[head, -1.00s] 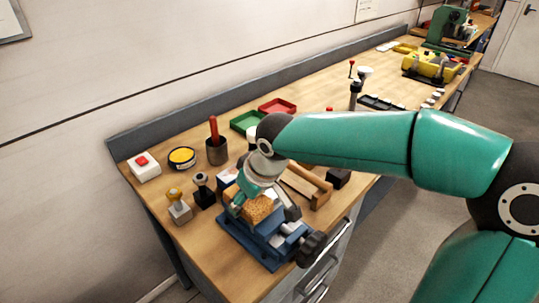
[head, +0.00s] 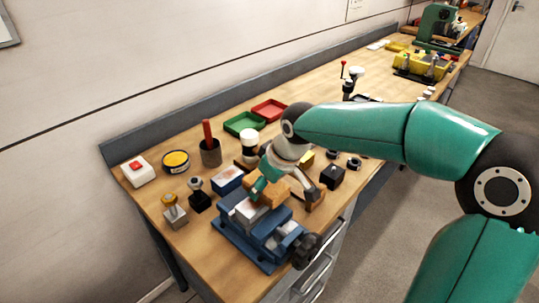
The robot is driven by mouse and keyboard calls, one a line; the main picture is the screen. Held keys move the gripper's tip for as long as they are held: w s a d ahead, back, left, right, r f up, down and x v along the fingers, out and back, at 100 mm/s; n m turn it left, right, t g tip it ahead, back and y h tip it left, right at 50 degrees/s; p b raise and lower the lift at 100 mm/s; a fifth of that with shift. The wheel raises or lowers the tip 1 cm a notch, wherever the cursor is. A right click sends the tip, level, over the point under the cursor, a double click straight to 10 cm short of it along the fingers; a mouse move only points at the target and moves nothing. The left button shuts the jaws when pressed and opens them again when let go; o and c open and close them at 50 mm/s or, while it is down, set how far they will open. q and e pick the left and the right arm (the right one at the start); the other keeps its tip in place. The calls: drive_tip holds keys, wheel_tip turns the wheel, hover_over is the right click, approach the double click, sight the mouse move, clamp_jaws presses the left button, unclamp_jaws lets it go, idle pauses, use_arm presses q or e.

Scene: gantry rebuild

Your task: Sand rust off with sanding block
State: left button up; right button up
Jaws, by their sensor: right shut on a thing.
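The blue vise (head: 262,240) stands at the near end of the bench. A metal block (head: 246,214) sits in its jaws; its visible top is grey. My right gripper (head: 284,192) is just behind and above the vise, shut on a tan-orange block, the sanding block (head: 268,194). The gripper's fingers partly hide it. I cannot tell whether the sanding block touches the metal block or is slightly above it. My left gripper is not in view.
A wooden holder (head: 316,199) is partly hidden behind the gripper. A dark cup with a red handle (head: 209,150), a yellow-lidded tin (head: 176,161), a red-button box (head: 138,171) and green (head: 245,123) and red trays (head: 269,110) stand behind.

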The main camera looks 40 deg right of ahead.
wheel_tip(320, 180, up, 2)
drive_tip(key=shift+w+r+p, duration=0.1)
drive_tip(key=shift+r+p, duration=0.1)
drive_tip(key=shift+p, duration=0.1)
drive_tip(key=shift+a+r+p, duration=0.15)
drive_tip(key=shift+r+p, duration=0.45)
drive_tip(key=shift+r, duration=0.15)
wheel_tip(320, 180, up, 2)
drive_tip(key=shift+r+p, duration=0.1)
drive_tip(key=shift+p, duration=0.8)
drive_tip(key=shift+r+p, duration=0.75)
drive_tip(key=shift+r, duration=0.25)
